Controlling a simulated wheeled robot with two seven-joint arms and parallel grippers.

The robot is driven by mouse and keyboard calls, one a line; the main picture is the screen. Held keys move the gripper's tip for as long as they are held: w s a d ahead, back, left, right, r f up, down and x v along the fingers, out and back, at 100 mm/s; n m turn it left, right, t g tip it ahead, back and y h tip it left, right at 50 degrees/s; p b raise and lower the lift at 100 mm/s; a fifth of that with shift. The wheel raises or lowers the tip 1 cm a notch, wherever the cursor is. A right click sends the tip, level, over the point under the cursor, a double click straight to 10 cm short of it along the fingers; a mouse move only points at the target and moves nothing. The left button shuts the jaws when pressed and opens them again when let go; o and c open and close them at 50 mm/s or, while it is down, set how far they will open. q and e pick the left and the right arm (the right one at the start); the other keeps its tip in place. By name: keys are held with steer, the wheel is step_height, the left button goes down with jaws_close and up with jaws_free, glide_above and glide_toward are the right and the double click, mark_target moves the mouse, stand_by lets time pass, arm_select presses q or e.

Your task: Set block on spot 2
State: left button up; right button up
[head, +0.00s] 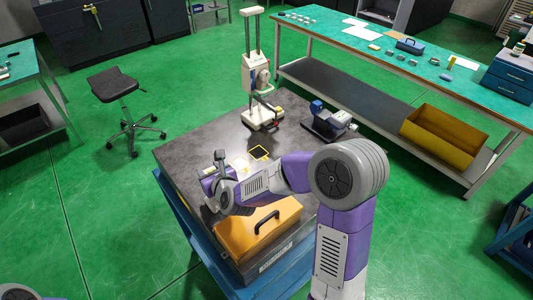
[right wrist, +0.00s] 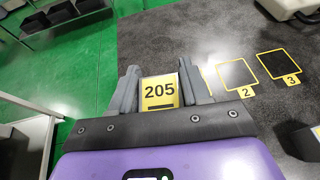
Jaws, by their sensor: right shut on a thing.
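My right gripper (right wrist: 158,78) is shut on a block (right wrist: 159,92) whose yellow face reads 205. The block sits between the two grey fingers. Spot 2 (right wrist: 237,74) is a yellow-outlined square on the dark table top, with a tag 2 at its near corner. It is empty and lies to the right of the held block in the right wrist view. In the head view my right gripper (head: 213,164) is over the table, left of spot 2 (head: 240,162); the block is hard to make out there. My left gripper is out of view.
Spot 3 (right wrist: 278,65) is bare, right of spot 2. An orange toolbox (head: 258,229) stands at the table's near side. A white column machine (head: 262,95) and a small blue-grey vise-like device (head: 328,122) stand at the back. Left of the table is green floor.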

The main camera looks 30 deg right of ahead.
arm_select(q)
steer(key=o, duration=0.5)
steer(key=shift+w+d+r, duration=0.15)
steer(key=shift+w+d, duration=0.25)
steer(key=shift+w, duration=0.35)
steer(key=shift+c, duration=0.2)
arm_select(e)
steer(key=w+d+m+h, duration=0.2)
steer(key=w+d+h, duration=0.1)
steer(key=d, duration=0.2)
arm_select(q)
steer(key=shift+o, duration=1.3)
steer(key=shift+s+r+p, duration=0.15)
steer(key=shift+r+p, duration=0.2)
steer(key=shift+p, duration=0.1)
arm_select(e)
step_height(320, 180, up, 3)
steer(key=m+g+h, duration=0.3)
steer(key=m+h, duration=0.2)
steer(key=m, duration=0.1)
glide_above(240, 160)
step_height(240, 160, down, 10)
steer(key=shift+r+b, duration=0.1)
steer(key=shift+b, duration=0.65)
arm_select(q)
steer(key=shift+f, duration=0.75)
arm_select(e)
steer(key=shift+h, duration=0.3)
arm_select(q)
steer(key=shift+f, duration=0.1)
